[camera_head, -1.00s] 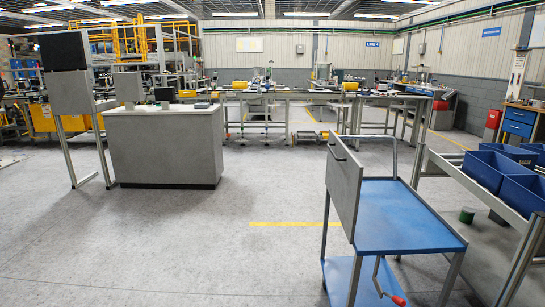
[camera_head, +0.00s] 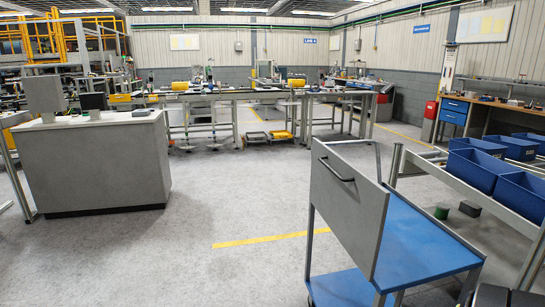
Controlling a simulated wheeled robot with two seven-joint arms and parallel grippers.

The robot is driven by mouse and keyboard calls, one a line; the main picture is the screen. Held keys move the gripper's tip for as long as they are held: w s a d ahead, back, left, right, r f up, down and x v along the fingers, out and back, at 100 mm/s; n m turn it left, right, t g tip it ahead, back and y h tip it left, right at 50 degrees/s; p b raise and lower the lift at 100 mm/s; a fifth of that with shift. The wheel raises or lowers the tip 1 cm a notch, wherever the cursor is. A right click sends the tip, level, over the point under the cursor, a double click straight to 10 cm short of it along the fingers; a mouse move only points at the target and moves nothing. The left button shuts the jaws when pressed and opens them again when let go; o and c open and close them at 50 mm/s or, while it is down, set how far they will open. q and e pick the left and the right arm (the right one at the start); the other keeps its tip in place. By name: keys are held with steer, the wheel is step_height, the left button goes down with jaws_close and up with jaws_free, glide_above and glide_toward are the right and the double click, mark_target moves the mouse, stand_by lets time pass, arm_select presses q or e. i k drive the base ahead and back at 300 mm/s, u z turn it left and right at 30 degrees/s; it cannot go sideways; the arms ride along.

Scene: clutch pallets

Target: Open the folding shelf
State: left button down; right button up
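The folding shelf is a grey panel (camera_head: 346,206) with a black handle (camera_head: 336,170) near its top edge. The cart stands at the lower right of the head view, with a lower blue shelf partly hidden behind the panel. A dark rounded shape at the bottom right corner may be part of my own arm; no gripper fingers show. Neither gripper is in view.
A metal rack with blue bins (camera_head: 478,168) stands close to the cart's right. A grey counter (camera_head: 91,165) is at the left. Workbenches line the back. The grey floor (camera_head: 210,235) left of the cart is clear, with a yellow line (camera_head: 268,239).

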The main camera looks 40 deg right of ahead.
mark_target(354, 206)
steer(key=z, duration=0.55)
steer(key=i, duration=1.55)
steer(key=z, duration=1.25)
